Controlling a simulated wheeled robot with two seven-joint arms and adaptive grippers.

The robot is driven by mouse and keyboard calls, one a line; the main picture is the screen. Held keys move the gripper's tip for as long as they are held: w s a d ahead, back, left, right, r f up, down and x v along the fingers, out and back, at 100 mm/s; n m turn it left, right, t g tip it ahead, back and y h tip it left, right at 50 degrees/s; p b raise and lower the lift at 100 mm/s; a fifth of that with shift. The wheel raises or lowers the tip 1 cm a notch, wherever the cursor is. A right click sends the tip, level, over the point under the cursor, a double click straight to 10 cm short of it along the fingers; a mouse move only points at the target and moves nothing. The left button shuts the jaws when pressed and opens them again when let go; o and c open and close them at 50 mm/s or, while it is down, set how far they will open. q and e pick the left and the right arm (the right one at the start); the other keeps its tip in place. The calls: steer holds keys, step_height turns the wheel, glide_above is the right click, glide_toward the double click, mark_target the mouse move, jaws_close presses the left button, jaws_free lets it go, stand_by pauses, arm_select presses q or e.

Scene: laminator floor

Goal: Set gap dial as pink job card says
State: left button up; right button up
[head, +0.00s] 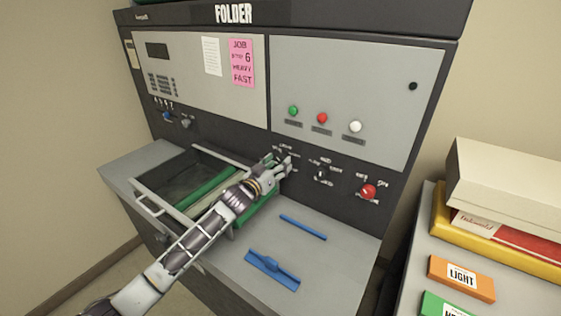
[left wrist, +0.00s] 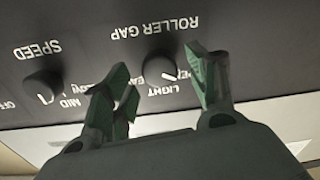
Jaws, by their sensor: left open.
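The pink job card (head: 242,63) on the folder's front panel reads JOB, a line ending in 6, HEAVY, FAST. The gap dial (left wrist: 160,68) is a round black knob under the ROLLER GAP label, upside down in the left wrist view. LIGHT is legible beside it; a finger partly hides the other markings, and I cannot tell its setting surely. My left gripper (head: 278,163) is open at this dial; in the left wrist view its fingers (left wrist: 162,74) appear on either side of the knob. Contact is unclear. My right gripper is out of view.
The SPEED dial (left wrist: 42,86) is beside the gap dial and shows at its right in the head view (head: 321,173). A red knob (head: 368,191) is farther right. Blue tools (head: 272,270) lie on the shelf below. A side table holds an orange LIGHT block (head: 461,279).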

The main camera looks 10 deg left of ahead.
arm_select(q)
steer(key=shift+x, duration=1)
steer(key=c, duration=1)
steer(key=shift+c, duration=0.2)
